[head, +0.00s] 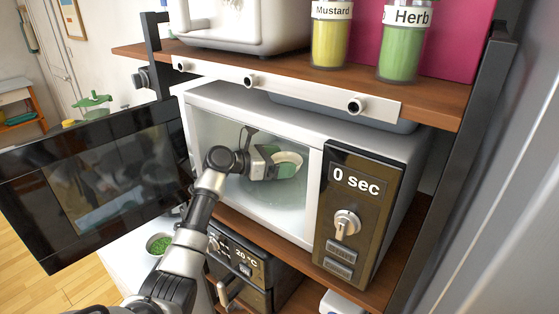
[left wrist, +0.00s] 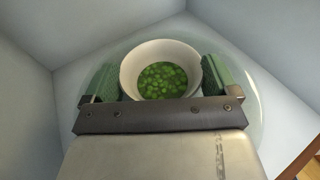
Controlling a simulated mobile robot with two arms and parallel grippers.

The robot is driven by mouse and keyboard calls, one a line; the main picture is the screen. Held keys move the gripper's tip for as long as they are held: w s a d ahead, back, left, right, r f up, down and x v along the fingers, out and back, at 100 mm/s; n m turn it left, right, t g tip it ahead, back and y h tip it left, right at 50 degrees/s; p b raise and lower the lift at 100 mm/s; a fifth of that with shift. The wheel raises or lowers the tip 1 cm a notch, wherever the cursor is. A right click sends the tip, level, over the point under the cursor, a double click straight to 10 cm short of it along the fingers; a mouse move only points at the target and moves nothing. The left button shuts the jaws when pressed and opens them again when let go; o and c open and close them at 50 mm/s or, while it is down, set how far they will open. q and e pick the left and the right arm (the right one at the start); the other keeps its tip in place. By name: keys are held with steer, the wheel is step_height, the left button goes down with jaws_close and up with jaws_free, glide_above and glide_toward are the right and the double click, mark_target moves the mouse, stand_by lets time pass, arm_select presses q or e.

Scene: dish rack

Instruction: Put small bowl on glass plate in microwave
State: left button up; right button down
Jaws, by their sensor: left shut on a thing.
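The small bowl (left wrist: 128,70) is white and holds green peas (left wrist: 162,80). It sits between the two green-padded fingers of my left gripper (left wrist: 160,75), which is shut on it. In the head view my left gripper (head: 276,163) is inside the open microwave (head: 260,107), with the bowl (head: 290,157) at its tip. The round glass plate (head: 268,194) lies on the microwave floor below the bowl; its rim also shows around the bowl in the left wrist view (left wrist: 250,110). I cannot tell whether the bowl touches the plate. My right gripper is not in view.
The microwave door (head: 100,180) stands wide open to the left. The control panel (head: 355,215) reads 0 sec. A shelf (head: 430,92) with Mustard (head: 331,38) and Herb (head: 404,47) jars is above. Another bowl of green bits (head: 159,243) stands at lower left.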

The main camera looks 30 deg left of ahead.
arm_select(q)
steer(key=shift+f, duration=0.2)
steer(key=o, duration=0.7)
steer(key=shift+o, duration=0.2)
steer(key=shift+f, duration=0.1)
steer(key=shift+s+a, duration=0.3)
steer(key=b+v, duration=0.2)
steer(key=v, duration=0.4)
steer(key=shift+s+b, duration=0.1)
steer(key=shift+b, duration=0.3)
steer(key=shift+s+a+r, duration=0.15)
steer(key=shift+s+r, duration=0.1)
jaws_close()
